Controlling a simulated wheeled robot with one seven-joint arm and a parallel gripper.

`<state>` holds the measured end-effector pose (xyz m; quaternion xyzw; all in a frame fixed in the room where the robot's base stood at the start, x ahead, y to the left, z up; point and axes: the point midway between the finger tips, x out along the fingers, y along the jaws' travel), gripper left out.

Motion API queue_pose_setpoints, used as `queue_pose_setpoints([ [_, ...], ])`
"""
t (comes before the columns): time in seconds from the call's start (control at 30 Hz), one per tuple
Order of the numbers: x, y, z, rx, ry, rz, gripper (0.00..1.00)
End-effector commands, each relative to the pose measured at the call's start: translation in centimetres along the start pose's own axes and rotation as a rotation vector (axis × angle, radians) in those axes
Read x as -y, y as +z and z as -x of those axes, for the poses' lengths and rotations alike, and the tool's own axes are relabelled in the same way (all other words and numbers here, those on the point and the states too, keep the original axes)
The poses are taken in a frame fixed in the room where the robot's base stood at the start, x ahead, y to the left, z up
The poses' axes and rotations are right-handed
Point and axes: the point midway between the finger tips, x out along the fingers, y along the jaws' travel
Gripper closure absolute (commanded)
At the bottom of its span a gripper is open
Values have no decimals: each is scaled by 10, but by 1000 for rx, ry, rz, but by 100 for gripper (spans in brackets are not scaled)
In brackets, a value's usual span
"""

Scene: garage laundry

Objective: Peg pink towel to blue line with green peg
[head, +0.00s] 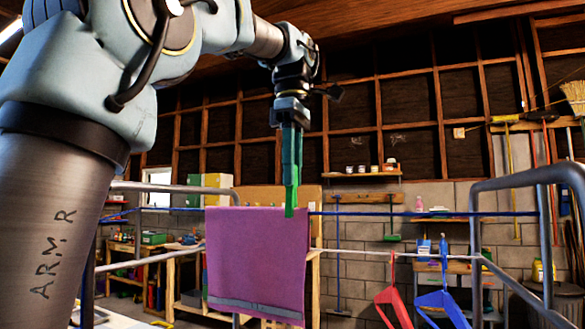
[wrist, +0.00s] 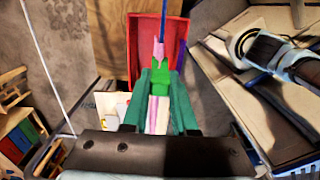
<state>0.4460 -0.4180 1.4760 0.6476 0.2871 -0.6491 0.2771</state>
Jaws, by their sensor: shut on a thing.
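The pink towel (head: 257,260) hangs over the blue line (head: 420,213), with a grey band near its lower edge. My gripper (head: 290,188) points down at the towel's top right corner and is shut on the green peg (head: 293,178). The peg's lower end is at the height of the line, overlapping the towel's top edge. In the wrist view the green peg (wrist: 160,76) sits between my fingertips, in line with the blue line (wrist: 164,18) and a strip of pink towel (wrist: 158,52). Whether the peg's jaws straddle towel and line is hard to tell.
A metal-tube frame (head: 480,190) stands at the right, and another (head: 150,187) at the left. A white line (head: 350,251) runs lower down, with a red dustpan-like item (head: 393,303) and a blue one (head: 443,305) hanging at the right. Workbenches line the back wall.

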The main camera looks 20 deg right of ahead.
Motion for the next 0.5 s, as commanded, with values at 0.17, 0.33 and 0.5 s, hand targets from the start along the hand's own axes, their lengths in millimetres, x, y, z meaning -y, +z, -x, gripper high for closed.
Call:
queue_pose_setpoints([
  [0.17,0,0,-10,0,0,0,100],
  [0.33,0,0,-18,0,0,1,100],
  [0.5,-1,0,-27,0,-1,1,100],
])
